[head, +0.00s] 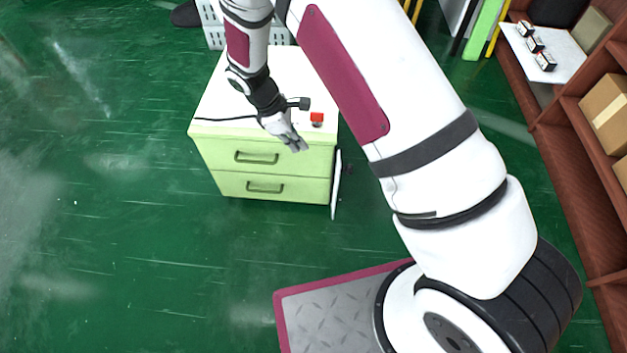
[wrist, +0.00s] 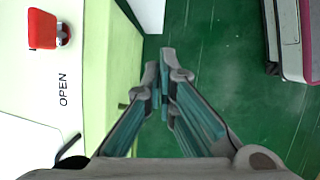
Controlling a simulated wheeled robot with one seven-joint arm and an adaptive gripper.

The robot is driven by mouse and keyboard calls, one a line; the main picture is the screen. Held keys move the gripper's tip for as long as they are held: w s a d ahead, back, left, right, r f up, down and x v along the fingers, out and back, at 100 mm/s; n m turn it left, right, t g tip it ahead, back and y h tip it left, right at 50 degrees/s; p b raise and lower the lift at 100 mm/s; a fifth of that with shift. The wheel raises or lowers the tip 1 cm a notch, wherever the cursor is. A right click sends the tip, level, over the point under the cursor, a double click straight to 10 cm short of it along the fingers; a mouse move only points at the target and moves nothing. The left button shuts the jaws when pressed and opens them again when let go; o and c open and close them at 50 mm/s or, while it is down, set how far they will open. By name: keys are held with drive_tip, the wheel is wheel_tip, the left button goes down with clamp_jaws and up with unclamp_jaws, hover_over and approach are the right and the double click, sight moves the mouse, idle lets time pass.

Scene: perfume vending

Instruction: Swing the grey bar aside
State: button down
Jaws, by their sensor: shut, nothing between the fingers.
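A narrow pale bar or panel (head: 336,185), the only thing resembling the grey bar, stands upright along the right side of the light green drawer cabinet (head: 221,154). A white piece, probably the same one, shows at the top of the wrist view (wrist: 149,14). My gripper (head: 299,146) is shut and empty, pointing down at the cabinet's front top edge, to the left of the bar and apart from it. Its closed fingers also show in the wrist view (wrist: 162,85), over the front edge and the floor. Whether they touch the cabinet is unclear.
A red button (head: 317,118) sits on the cabinet top; the wrist view shows OPEN beside it. Two drawers have dark handles (head: 257,158). Shelves with a cardboard box (head: 606,112) stand at the right. The green floor in front and left is clear.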

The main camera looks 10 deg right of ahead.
drive_tip(key=s+d+f+b, duration=0.1)
drive_tip(key=d+f+b, duration=0.4)
drive_tip(key=d+f, duration=0.2)
drive_tip(key=shift+s+d+f, duration=0.3)
drive_tip(key=shift+s+f, duration=0.1)
drive_tip(key=shift+f, duration=0.65)
drive_tip(key=shift+d, duration=0.15)
drive_tip(key=shift+s+d+p, duration=0.3)
drive_tip(key=shift+d, duration=0.15)
